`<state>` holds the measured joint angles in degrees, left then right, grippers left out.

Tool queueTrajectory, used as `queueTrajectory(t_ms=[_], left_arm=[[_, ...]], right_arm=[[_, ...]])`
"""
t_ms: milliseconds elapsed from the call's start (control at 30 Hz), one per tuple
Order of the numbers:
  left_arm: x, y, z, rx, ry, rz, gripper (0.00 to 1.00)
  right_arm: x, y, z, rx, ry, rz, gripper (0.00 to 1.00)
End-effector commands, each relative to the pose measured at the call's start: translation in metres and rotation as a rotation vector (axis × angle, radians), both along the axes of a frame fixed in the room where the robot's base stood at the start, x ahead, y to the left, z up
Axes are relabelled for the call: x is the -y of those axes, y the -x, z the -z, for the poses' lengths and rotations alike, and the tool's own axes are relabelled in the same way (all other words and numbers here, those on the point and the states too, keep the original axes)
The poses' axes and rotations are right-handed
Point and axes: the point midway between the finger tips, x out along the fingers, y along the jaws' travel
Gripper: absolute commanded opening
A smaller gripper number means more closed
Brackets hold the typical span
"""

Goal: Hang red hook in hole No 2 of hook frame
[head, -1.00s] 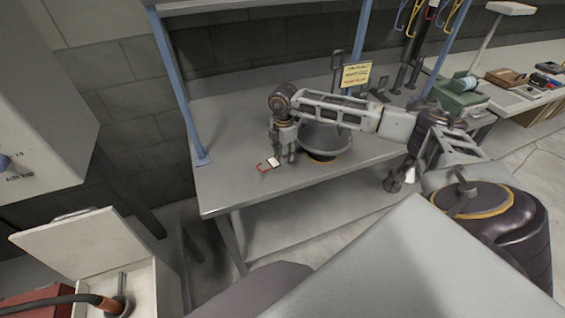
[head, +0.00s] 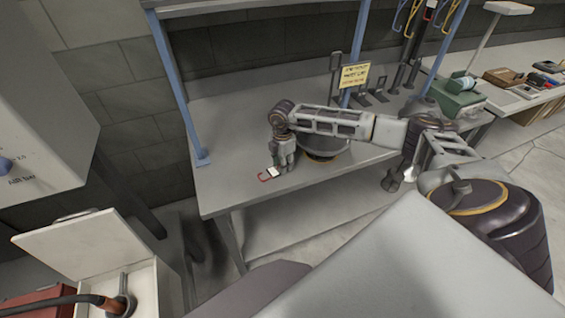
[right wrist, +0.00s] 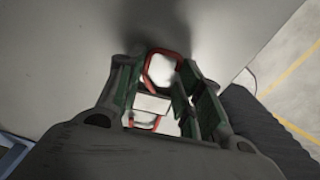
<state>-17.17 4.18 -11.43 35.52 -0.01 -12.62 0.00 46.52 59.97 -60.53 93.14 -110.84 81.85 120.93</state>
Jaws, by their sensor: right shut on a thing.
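The red hook (head: 265,177) has a white block (head: 273,172) on it and is at the table's near-left part. My right gripper (head: 279,168) points down and is shut on the hook. In the right wrist view, the red loop (right wrist: 150,60) sticks out beyond the fingers (right wrist: 155,100), and the white block (right wrist: 152,104) sits between them. I cannot tell whether the hook touches the table. Coloured hooks (head: 408,15) hang at the top right. No numbered hole can be made out. My left gripper is not in view.
The grey table (head: 235,120) is clear on its left side. A yellow sign (head: 354,75), black stands (head: 378,88) and blue posts (head: 178,80) are farther back. A green case (head: 460,103) is at the right.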

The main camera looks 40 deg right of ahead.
Motion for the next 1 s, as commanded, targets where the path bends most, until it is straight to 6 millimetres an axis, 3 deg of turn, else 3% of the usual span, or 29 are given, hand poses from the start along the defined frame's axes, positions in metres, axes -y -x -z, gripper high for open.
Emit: queueTrajectory(t_ms=[567, 600, 733, 1000], left_arm=[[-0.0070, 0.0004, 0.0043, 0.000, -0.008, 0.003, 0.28], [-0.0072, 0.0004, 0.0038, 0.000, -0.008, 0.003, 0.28], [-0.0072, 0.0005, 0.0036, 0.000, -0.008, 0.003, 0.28], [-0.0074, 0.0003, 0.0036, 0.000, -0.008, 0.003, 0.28]], right_arm=[[0.0002, -0.0003, 0.0066, 0.001, 0.000, 0.000, 0.11], [0.0003, -0.0003, 0.0060, 0.001, 0.000, 0.000, 0.41], [0.0002, -0.0003, 0.0058, 0.001, 0.000, 0.000, 0.58], [0.0002, -0.0003, 0.0057, 0.001, 0.000, 0.000, 0.58]])
